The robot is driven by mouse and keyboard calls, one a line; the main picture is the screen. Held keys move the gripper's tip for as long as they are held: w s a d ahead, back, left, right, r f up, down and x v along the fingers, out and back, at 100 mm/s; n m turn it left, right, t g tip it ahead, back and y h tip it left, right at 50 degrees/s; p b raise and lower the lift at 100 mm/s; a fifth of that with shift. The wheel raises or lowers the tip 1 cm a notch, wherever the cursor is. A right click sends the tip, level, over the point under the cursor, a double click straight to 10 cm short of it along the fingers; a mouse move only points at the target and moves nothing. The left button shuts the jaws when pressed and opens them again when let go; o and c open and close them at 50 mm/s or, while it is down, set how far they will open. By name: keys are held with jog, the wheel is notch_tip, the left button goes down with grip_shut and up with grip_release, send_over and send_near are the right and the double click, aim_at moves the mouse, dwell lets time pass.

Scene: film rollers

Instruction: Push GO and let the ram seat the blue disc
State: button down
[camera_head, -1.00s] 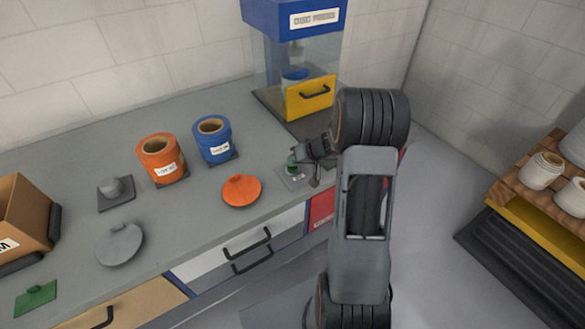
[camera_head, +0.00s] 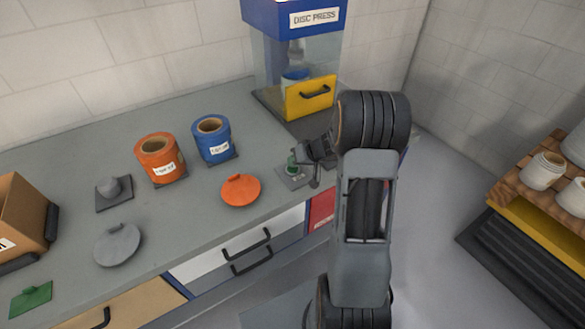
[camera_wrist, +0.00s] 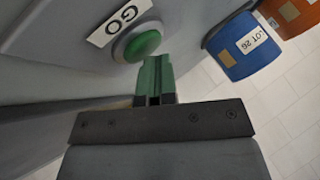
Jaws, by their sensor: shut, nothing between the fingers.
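The disc press (camera_head: 300,70) stands at the back of the bench with its yellow door (camera_head: 309,98) shut. Through its clear wall a blue object (camera_head: 294,76) shows inside; its exact seating cannot be told. The green GO button (camera_wrist: 142,42) sits in a grey housing beside a white GO label (camera_wrist: 120,20) in the wrist view. In the head view it shows partly (camera_head: 292,162). My gripper (camera_wrist: 155,62) is shut and empty, its green fingertips right at the button's edge; I cannot tell whether they touch or press it. My wrist partly hides the button in the head view.
A blue roller (camera_head: 212,140) and an orange roller (camera_head: 160,158) stand on the bench left of the button. An orange disc (camera_head: 240,190), a grey disc (camera_head: 117,244) and a cardboard box (camera_head: 22,215) lie further left. A wooden rack with white rolls (camera_head: 545,170) stands at right.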

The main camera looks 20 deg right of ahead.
jog(key=shift+r, duration=0.1)
dwell(0.3)
jog(key=shift+r, duration=0.85)
jog(key=shift+r+p, duration=1.15)
jog(key=shift+r, duration=1.3)
